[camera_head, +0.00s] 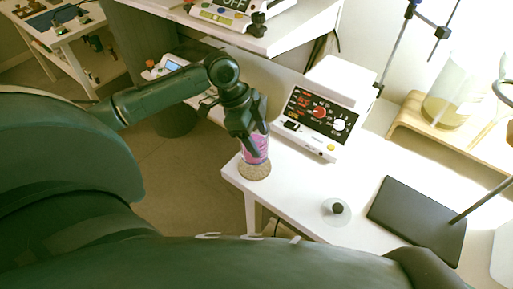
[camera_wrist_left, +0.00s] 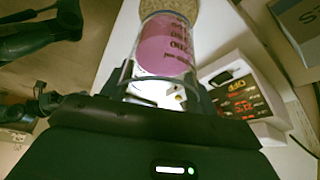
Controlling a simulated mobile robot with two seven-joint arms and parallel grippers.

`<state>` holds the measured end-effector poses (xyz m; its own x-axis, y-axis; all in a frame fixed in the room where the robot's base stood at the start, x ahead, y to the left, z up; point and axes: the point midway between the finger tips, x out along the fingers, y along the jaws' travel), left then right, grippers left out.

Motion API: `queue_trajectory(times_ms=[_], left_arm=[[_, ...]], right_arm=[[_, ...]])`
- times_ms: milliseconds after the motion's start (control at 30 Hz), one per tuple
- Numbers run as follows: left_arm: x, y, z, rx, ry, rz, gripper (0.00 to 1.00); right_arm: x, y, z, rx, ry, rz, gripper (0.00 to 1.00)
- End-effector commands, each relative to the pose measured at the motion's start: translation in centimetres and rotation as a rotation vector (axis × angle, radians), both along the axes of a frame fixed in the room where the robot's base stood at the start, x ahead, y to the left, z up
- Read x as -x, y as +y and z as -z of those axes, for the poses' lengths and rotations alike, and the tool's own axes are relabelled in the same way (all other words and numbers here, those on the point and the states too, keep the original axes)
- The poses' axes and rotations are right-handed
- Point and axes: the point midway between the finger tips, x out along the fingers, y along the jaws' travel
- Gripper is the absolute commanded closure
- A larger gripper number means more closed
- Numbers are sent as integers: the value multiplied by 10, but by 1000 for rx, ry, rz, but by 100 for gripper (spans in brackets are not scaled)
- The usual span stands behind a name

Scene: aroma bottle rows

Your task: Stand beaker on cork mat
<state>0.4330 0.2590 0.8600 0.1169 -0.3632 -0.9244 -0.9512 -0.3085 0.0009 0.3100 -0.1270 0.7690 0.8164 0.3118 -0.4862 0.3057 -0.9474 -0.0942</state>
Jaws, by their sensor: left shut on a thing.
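The beaker (camera_head: 256,150) is clear and holds pink liquid, with dark print on its side. My left gripper (camera_head: 250,132) is shut on it from above, near its rim. The beaker looks upright and is over the round cork mat (camera_head: 254,172) at the table's front left corner. In the left wrist view the beaker (camera_wrist_left: 167,45) is between the fingers, and the mat (camera_wrist_left: 188,8) shows just beyond its base. I cannot tell whether the base touches the mat. My right gripper is not in view.
A round piece with a black knob (camera_head: 337,208) and a dark flat plate (camera_head: 415,220) are to the right. A wooden stand (camera_head: 425,125) carries a large glass vessel.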

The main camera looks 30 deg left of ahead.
Motion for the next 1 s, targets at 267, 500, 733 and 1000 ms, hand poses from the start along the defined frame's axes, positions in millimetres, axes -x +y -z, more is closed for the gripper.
queue_trajectory(times_ms=[267,500,733,1000], left_arm=[[0,0,41,1,0,-2,70],[0,0,46,0,-3,0,70],[0,0,50,1,-2,1,37],[0,0,49,0,-1,0,19]], right_arm=[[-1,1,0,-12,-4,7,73],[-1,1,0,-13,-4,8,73],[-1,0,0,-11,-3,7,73],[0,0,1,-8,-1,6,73]])
